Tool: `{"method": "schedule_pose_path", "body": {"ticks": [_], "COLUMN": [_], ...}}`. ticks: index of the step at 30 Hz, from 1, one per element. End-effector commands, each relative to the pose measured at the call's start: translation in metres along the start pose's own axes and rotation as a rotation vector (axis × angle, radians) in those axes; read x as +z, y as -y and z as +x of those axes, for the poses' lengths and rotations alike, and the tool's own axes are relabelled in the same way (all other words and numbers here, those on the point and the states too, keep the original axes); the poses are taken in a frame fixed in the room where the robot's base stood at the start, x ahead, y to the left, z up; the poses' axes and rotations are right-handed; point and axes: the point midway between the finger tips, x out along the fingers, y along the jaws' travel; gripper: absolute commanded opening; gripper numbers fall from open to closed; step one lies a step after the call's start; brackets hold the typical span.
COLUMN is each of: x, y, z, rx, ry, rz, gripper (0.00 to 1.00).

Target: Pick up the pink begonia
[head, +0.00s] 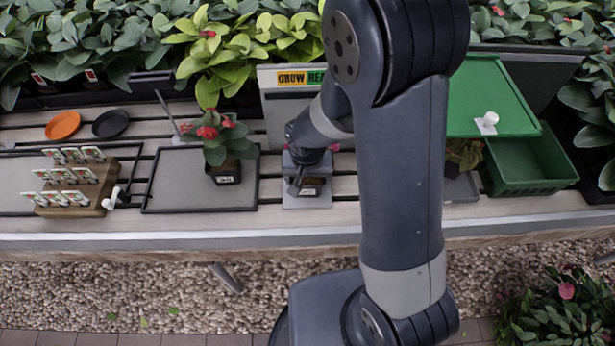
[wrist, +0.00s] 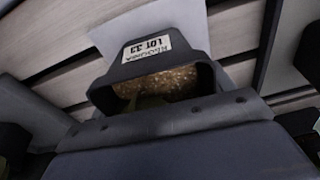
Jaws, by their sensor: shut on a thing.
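My gripper (head: 305,178) is shut on a dark pot (head: 313,188) in the head view, above a light grey pad on the slatted bench. A bit of pink (head: 334,147) shows beside my arm, and most of the plant is hidden behind it. In the wrist view, the dark pot (wrist: 190,82) is tilted in front of my gripper, with brown soil and a white label reading "LOT 33". Its flowers are not visible there. I cannot tell whether the pot touches the pad.
A red-flowered potted plant (head: 222,145) stands on a grey tray (head: 175,185) to the left. A wooden block with several tags (head: 75,185) is further left. A green crate (head: 530,165) and another plant (head: 464,152) are to the right. A sign (head: 290,78) stands behind.

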Motion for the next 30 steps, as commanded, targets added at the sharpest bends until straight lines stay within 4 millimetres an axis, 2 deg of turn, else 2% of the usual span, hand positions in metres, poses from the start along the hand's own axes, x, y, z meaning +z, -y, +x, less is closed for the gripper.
{"method": "schedule_pose_path", "body": {"ticks": [1,7,17,20,30], "x": [0.000,0.000,-0.002,-0.004,-0.013], "y": [0.000,0.000,0.001,0.001,0.001], "z": [0.000,0.000,-0.007,-0.019,-0.078], "rx": [0.000,0.000,-0.002,-0.003,-0.003], "ry": [0.000,0.000,-0.004,-0.006,-0.005], "rz": [0.000,0.000,0.001,0.002,0.001], "gripper": [0.62,0.46,0.46,0.46,0.46]}}
